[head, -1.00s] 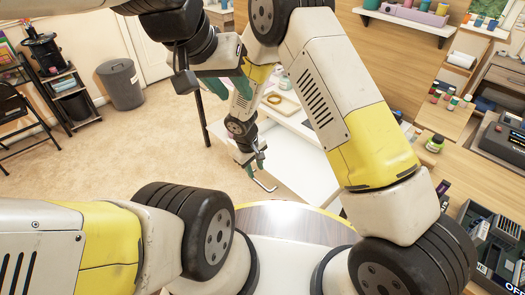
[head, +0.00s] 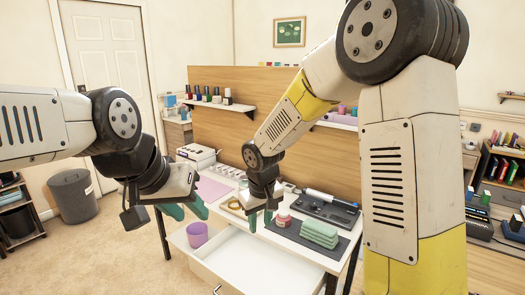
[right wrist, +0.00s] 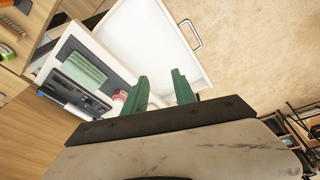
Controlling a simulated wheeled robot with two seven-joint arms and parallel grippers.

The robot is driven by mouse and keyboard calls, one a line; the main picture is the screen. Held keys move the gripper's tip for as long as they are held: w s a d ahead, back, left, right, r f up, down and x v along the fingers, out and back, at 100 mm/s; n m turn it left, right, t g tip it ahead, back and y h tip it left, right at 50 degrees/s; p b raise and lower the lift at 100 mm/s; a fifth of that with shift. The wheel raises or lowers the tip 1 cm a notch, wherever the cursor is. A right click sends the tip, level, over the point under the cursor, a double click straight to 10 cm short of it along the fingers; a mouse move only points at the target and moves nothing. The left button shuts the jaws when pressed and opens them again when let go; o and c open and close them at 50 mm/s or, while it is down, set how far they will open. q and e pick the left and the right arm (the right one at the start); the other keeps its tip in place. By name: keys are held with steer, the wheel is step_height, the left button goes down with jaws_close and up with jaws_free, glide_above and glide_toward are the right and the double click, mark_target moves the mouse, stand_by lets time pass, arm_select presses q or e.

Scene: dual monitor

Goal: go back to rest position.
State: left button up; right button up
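My left gripper (head: 187,209) has its green fingertips spread apart with nothing between them. It hangs in the air in front of the desk's left part. My right gripper (head: 260,220) is above the desk's front edge, by the drawer. In the right wrist view its two green fingers (right wrist: 160,92) stand apart and empty. The white drawer (head: 255,262) is pulled out, and its inside looks empty in the right wrist view (right wrist: 150,40). Its metal handle (right wrist: 190,35) is clear of my fingers.
On the desk are folded green towels (head: 319,234), a pink-lidded jar (head: 283,217) and a dark tray with a white cylinder (head: 325,208). A grey bin (head: 73,195) stands by the door.

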steer(key=s+d+r+m+t+y, duration=0.1)
steer(key=s+d+r+m+t, duration=0.15)
steer(key=s+d+r, duration=0.7)
steer(key=s+d+r+m, duration=0.3)
steer(key=s+d+r, duration=0.2)
steer(key=s+r, duration=0.2)
steer(key=shift+s+d+t+y, duration=0.25)
steer(key=shift+s+t+y, duration=0.2)
steer(key=shift+s, duration=0.45)
